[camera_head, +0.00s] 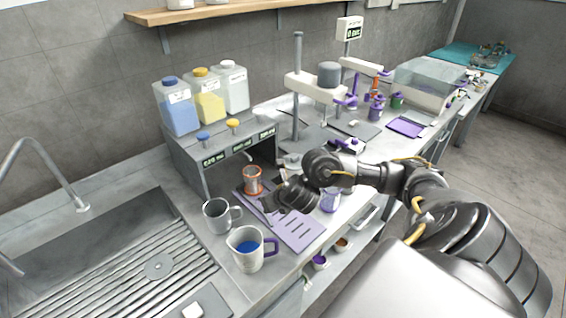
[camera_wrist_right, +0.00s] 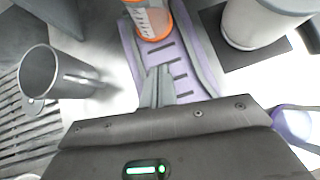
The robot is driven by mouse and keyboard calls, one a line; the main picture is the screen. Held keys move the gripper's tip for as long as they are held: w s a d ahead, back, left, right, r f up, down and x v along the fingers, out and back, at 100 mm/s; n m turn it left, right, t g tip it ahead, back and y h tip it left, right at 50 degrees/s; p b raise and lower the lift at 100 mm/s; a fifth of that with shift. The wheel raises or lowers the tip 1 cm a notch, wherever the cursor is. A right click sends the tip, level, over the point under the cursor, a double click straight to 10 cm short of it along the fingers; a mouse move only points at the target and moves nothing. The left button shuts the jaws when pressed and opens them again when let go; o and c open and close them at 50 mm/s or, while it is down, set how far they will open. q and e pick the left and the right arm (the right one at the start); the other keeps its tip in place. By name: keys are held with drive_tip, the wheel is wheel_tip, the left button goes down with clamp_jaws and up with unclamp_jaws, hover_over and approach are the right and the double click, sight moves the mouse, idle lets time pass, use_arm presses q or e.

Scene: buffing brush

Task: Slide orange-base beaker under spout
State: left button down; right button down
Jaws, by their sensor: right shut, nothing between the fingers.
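The orange-base beaker (camera_head: 252,180) stands upright at the far end of a purple slotted mat (camera_head: 300,234), by the opening of the grey dispenser (camera_head: 190,158). It also shows at the top of the right wrist view (camera_wrist_right: 150,20), with its orange base toward me. My right gripper (camera_head: 272,205) is over the mat on the near side of the beaker. Its fingers (camera_wrist_right: 158,85) are shut and empty in the right wrist view, pointing at the beaker with a gap between. My left gripper is out of view.
A grey metal mug (camera_head: 217,216) and a jug of blue liquid (camera_head: 247,250) stand left of the mat near the sink (camera_head: 120,250). A white container (camera_wrist_right: 255,20) stands right of the beaker. A purple-tinted vessel (camera_head: 330,200) is close right of my gripper.

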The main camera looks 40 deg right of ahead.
drive_tip(key=p+v, duration=0.4)
drive_tip(key=v, duration=0.4)
drive_tip(key=shift+p, duration=0.4)
drive_tip(key=shift+w+r, duration=0.1)
drive_tip(key=shift+r, duration=0.05)
